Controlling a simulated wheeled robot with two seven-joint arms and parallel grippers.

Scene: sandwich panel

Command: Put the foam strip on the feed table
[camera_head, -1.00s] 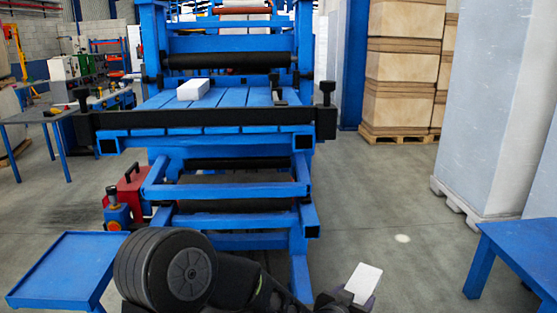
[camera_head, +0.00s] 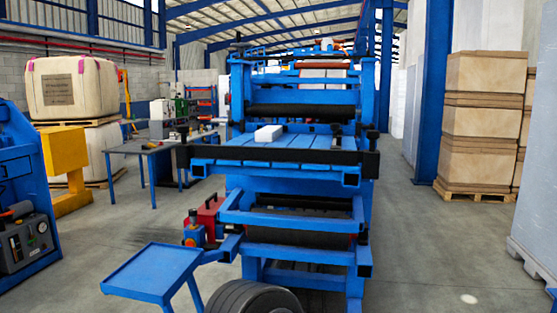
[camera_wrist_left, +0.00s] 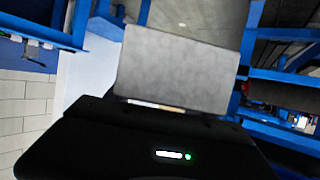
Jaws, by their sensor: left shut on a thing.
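A pale grey foam strip (camera_wrist_left: 180,70) shows close up in the left wrist view, its broad face toward the camera. My left gripper (camera_wrist_left: 165,106) is shut on its lower edge; the fingertips are mostly hidden by the black gripper body. The head view shows neither this strip nor my left gripper. The blue slatted feed table (camera_head: 310,147) stands ahead in the head view, on the machine under a black roller. A white block (camera_head: 268,133) lies on its left part. My right gripper is in neither view.
A black bar (camera_head: 285,157) runs along the feed table's front edge. A small blue tray stand (camera_head: 153,272) is at the lower left, with a red box (camera_head: 206,215) behind it. Grey floor is open on both sides.

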